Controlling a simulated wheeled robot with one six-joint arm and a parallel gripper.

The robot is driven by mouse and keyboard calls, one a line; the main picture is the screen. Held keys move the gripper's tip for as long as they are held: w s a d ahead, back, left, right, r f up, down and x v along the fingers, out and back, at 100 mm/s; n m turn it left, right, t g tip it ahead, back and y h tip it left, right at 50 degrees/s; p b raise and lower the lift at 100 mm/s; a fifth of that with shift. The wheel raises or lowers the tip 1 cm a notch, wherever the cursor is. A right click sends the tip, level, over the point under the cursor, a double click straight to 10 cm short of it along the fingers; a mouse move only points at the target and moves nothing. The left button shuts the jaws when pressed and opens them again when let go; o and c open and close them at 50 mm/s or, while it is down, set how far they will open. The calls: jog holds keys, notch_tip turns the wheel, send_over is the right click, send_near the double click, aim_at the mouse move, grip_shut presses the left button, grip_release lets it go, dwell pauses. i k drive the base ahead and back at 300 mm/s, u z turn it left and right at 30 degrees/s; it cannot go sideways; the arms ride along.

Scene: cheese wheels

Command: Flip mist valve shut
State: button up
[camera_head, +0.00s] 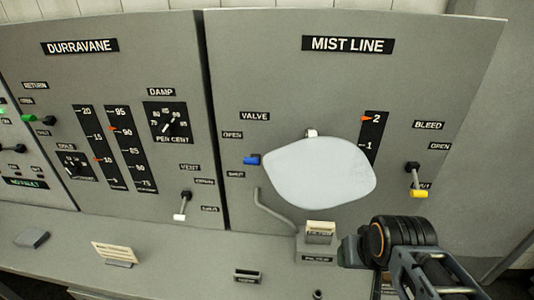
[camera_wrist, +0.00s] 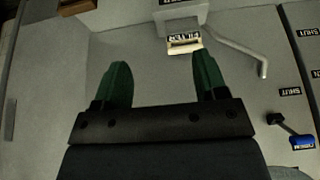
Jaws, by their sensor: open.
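The valve lever (camera_head: 251,160) has a blue tip and sits on the MIST LINE panel (camera_head: 440,70), between an OPEN label above and a SHUT label below. In the wrist view, which is upside down, the lever's blue tip (camera_wrist: 303,141) is at the right edge, overlapping a label, with a SHUT label farther up. My gripper (camera_wrist: 163,85) has two green fingers spread wide with nothing between them. It is apart from the lever, which lies to the right of the fingers in that view.
A pale rounded shape (camera_head: 319,172) covers the panel's middle just right of the lever. A bent pipe (camera_head: 272,212) and a small filter box (camera_head: 318,236) are below. The yellow-tipped BLEED lever (camera_head: 418,192) is at right. The DURRAVANE panel (camera_head: 60,75) is at left.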

aim_at(255, 159)
jog(key=k, duration=1.25)
jog(key=u, duration=0.8)
jog(key=i, duration=0.55)
jog(key=u, duration=0.5)
jog(key=i, duration=1.05)
jog(key=z, duration=0.5)
